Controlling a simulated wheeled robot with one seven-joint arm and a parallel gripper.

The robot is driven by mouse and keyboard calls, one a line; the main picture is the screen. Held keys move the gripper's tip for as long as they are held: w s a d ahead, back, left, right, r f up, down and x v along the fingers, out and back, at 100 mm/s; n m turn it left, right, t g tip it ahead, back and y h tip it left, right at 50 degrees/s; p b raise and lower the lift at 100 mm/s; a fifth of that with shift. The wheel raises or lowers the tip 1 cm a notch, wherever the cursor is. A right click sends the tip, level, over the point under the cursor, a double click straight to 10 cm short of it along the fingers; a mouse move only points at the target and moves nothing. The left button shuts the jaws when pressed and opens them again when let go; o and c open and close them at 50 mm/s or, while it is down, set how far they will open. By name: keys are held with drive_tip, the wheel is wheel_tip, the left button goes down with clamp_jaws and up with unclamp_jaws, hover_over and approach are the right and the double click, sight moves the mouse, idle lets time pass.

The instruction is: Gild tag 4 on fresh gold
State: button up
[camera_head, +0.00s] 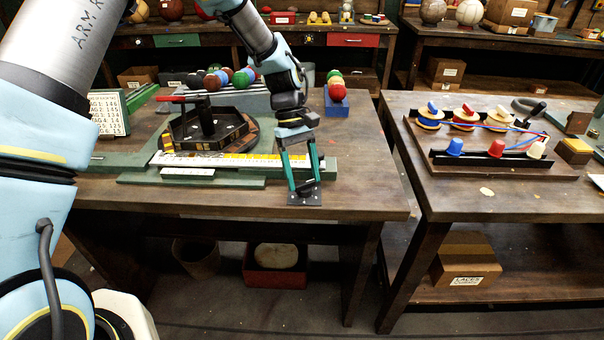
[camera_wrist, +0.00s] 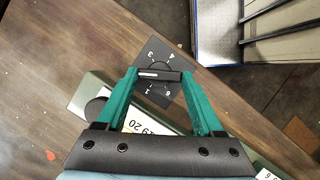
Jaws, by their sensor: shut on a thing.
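My gripper (camera_head: 304,187) is over the front part of the left workbench, at the right end of a green base. In the wrist view its teal fingers (camera_wrist: 160,75) are shut on the short bar handle of a black square plate (camera_wrist: 153,92). Digits including 3, 4, 1 and 6 are printed around the handle. The plate also shows below the fingers in the head view (camera_head: 305,199). A strip of yellow and white cells (camera_head: 235,160) lies along the green base. A sign (camera_head: 108,113) at left lists tags with numbers; it is partly hidden by my arm.
Behind the strip stands a dark round-based fixture (camera_head: 208,128) with a post and red handle. Coloured balls (camera_head: 217,78) sit behind it, and a blue holder (camera_head: 336,102) with balls is at right. A second bench (camera_head: 500,185) with spools and cups stands right, across a gap.

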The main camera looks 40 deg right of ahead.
drive_tip(key=m, duration=0.2)
drive_tip(key=m+y, duration=0.2)
drive_tip(key=m, duration=0.1)
drive_tip(key=shift+d+m+t, duration=0.25)
drive_tip(key=shift+m+t, duration=0.05)
drive_tip(key=shift+t, duration=0.1)
drive_tip(key=m, duration=0.2)
drive_tip(key=m+t+y, duration=0.1)
drive_tip(key=m, duration=0.1)
drive_tip(key=m+t+b, duration=0.1)
drive_tip(key=m, duration=0.1)
drive_tip(key=shift+s+d+y, duration=0.2)
drive_tip(key=shift+s+y, duration=0.05)
drive_tip(key=shift+y, duration=0.05)
drive_tip(key=m, duration=0.2)
drive_tip(key=m+t, duration=0.1)
drive_tip(key=m, duration=0.1)
drive_tip(key=m+t, duration=0.1)
drive_tip(key=m, duration=0.1)
drive_tip(key=shift+s+m+b, duration=0.25)
drive_tip(key=shift+m+b, duration=0.05)
drive_tip(key=m, duration=0.2)
drive_tip(key=m+t, duration=0.2)
drive_tip(key=m, duration=0.1)
drive_tip(key=shift+s+a+m+h, duration=0.1)
drive_tip(key=shift+s+m+h, duration=0.2)
drive_tip(key=shift+h, duration=0.1)
drive_tip(key=o, duration=1.1)
drive_tip(key=shift+r+b, duration=0.1)
drive_tip(key=shift+b, duration=0.25)
